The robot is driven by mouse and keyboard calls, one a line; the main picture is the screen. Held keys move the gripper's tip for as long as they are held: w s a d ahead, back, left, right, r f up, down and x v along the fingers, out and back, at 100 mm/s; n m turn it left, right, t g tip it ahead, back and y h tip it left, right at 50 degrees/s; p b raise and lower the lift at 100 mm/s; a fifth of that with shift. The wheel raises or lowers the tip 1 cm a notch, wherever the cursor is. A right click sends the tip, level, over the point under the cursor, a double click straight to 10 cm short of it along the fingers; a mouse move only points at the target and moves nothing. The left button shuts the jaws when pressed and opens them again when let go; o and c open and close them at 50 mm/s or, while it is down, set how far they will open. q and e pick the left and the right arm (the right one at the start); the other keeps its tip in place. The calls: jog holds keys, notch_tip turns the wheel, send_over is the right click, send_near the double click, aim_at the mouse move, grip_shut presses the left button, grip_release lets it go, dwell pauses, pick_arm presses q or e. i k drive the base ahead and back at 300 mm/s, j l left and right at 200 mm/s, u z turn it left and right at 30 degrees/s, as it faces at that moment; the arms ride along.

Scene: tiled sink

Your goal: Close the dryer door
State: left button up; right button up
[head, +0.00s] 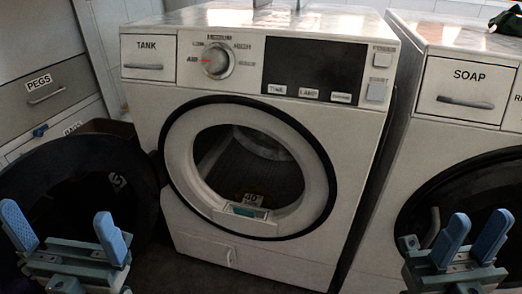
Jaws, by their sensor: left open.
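The white dryer (345,130) stands in the middle of the head view, with its round opening and dark drum (250,165) uncovered. Its round black door (95,165) is swung wide open to the left. My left gripper (65,235) is open and empty at the lower left, in front of the lower part of the door in the picture. I cannot tell whether it touches the door. My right gripper (470,242) is at the lower right, its blue fingers apart with nothing between them, in front of the neighbouring machine.
A second white machine with a SOAP drawer (466,90) and a dark round door (470,190) stands close on the right. A cabinet with a PEGS drawer (45,90) is at the left, behind the open door. Dark floor (255,278) shows below the dryer.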

aim_at(60, 186)
jog(key=j+u, duration=0.25)
jog(key=u, duration=0.15)
jog(key=j+u, duration=0.2)
jog(key=u, duration=0.25)
